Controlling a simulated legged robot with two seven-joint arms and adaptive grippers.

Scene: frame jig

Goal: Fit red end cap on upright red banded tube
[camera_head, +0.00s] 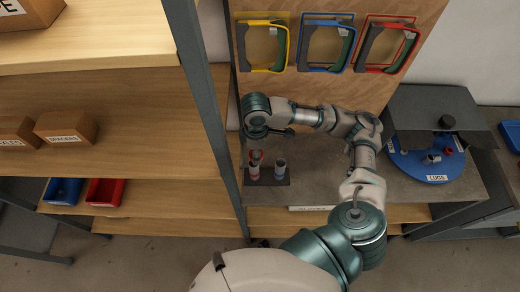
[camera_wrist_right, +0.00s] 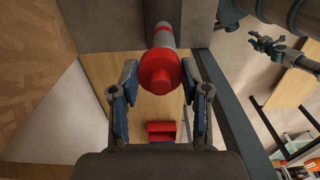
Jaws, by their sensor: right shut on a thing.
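My right gripper (camera_head: 256,152) reaches down over a dark block (camera_head: 267,180) on the grey bench. In the wrist view its two fingers (camera_wrist_right: 159,72) are shut on the red end cap (camera_wrist_right: 157,75), one on each side. The red banded tube (camera_head: 253,174) stands upright in the block directly under the cap, and it also shows beyond the cap in the wrist view (camera_wrist_right: 163,36). The cap lines up closely with the tube's end; I cannot tell whether it is seated. My left gripper (camera_wrist_right: 258,42) shows small in the wrist view, its opening unclear.
A second upright tube with blue (camera_head: 280,168) stands right of the red one. A blue turntable (camera_head: 412,167) with small parts is at the right. A grey shelf post (camera_head: 205,90) rises close to the left. Coloured frames (camera_head: 327,43) hang on the back board.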

